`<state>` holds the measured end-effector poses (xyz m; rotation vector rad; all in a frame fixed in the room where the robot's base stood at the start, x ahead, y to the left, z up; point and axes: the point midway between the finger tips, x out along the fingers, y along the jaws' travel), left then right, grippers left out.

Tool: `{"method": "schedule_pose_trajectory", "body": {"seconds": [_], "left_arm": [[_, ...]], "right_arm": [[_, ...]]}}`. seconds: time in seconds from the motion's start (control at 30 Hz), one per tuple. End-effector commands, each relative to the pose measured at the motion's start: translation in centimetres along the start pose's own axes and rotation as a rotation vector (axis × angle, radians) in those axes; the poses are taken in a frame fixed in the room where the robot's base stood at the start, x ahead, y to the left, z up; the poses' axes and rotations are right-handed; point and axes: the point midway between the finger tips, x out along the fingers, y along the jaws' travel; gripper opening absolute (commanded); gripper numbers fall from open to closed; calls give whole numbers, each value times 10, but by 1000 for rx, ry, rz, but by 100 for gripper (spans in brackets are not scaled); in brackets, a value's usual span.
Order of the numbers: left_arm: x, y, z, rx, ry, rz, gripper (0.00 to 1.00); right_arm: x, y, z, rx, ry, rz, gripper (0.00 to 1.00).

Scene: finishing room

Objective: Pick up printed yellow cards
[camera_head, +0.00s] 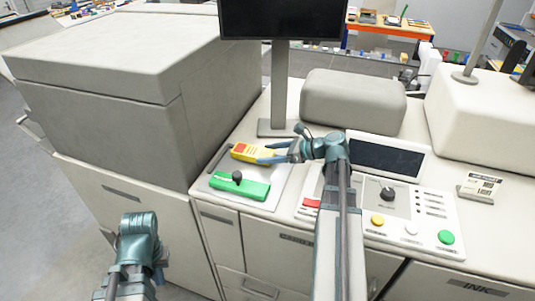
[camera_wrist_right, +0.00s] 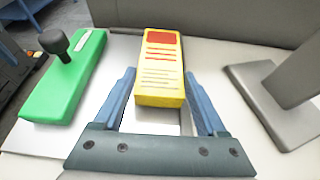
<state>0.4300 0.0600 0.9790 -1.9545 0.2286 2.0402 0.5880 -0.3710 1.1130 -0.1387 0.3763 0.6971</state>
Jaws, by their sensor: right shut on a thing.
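The printed yellow cards (camera_head: 252,152) form a small yellow block with a red patch and dark printed lines, lying on a pale plate on the machine top. In the right wrist view the yellow cards (camera_wrist_right: 160,75) sit lengthwise between the two blue fingers. My right gripper (camera_head: 266,153) reaches them from the right, and in the wrist view its fingers (camera_wrist_right: 160,84) are closed on both long sides near the close end. My left gripper (camera_head: 143,250) is low at the left, in front of the machine and away from the cards; its fingers are not clear.
A green block with a black knob (camera_head: 240,186) lies just in front of the cards, also seen in the wrist view (camera_wrist_right: 65,80). A monitor post (camera_head: 279,90) stands behind. The control panel (camera_head: 440,212) is to the right, and a large grey housing (camera_head: 120,110) to the left.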

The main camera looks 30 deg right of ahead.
Motion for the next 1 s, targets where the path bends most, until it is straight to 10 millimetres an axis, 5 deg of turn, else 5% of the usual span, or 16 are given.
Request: {"method": "schedule_pose_trajectory", "body": {"seconds": [0.57,0.77,1.0], "left_arm": [[-83,-8,5,-1,0,1,0],[-85,-8,5,-3,0,1,0],[-56,-5,3,-2,0,1,0]], "right_arm": [[-32,0,78,0,-1,0,0],[-33,0,79,0,-1,0,0],[-22,0,52,0,-1,0,0]]}}
